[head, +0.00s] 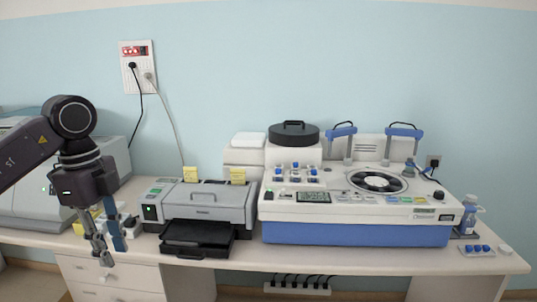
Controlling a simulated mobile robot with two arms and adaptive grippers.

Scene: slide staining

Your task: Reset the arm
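My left arm comes in from the left side of the head view. Its dark gripper (108,247) hangs pointing down in front of the desk's left part, left of the printer. A grey finger and a bluish finger-like part show with a gap between them, and I see nothing held there. My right gripper is not in view.
A grey printer (208,201) stands right of my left gripper. A white and blue staining machine (355,233) fills the desk's right half. A wash bottle (470,214) and a tray with blue caps (466,252) stand at the right end. A large grey machine (118,150) stands behind my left arm.

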